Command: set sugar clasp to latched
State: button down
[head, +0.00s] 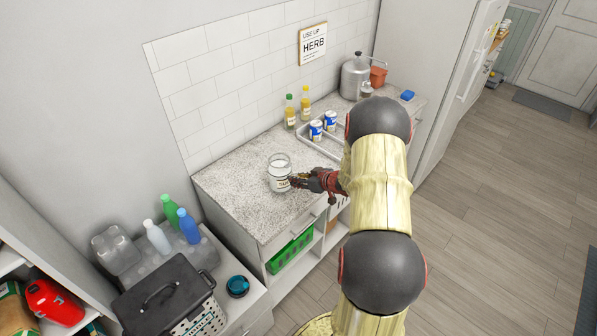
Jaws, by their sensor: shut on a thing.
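A clear glass jar (279,173) with white contents and a pale label stands upright on the speckled counter (235,185). The label's lettering is too small to read for certain. My gripper (292,180) is at the jar's right side, near the label, with its fingers closed on a small part there that looks like the clasp. The fingers hide the clasp, so its position cannot be told. The jar's round top is visible, but how the lid sits is too small to tell.
A metal tray (303,136) with two blue-and-white cans stands behind my gripper. Two bottles (290,112) stand near the tiled wall. A metal canister (354,76) and blue sponge (407,95) are farther back. The counter left of the jar is clear.

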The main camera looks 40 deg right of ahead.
jog(key=r+g+p, duration=0.1)
jog(key=g+p, duration=0.1)
jog(key=p, duration=0.6)
jog(key=w+r+g+p, duration=0.1)
jog(key=g+p, duration=0.1)
jog(key=p, duration=0.6)
jog(key=shift+w+a+r+g+p, duration=0.1)
jog(key=shift+w+r+g+p, duration=0.1)
jog(key=shift+g+p, duration=0.15)
jog(key=shift+w+g+p, duration=0.1)
jog(key=shift+g+p, duration=0.15)
jog(key=shift+p, duration=0.9)
jog(key=shift+f+g+p, duration=0.2)
jog(key=shift+g+p, duration=0.2)
jog(key=shift+p, duration=0.8)
jog(key=c, duration=1.6)
grip_release()
jog(key=shift+w, duration=0.15)
jog(key=shift+o, duration=0.2)
jog(key=v, duration=1.2)
jog(key=shift+a, duration=0.15)
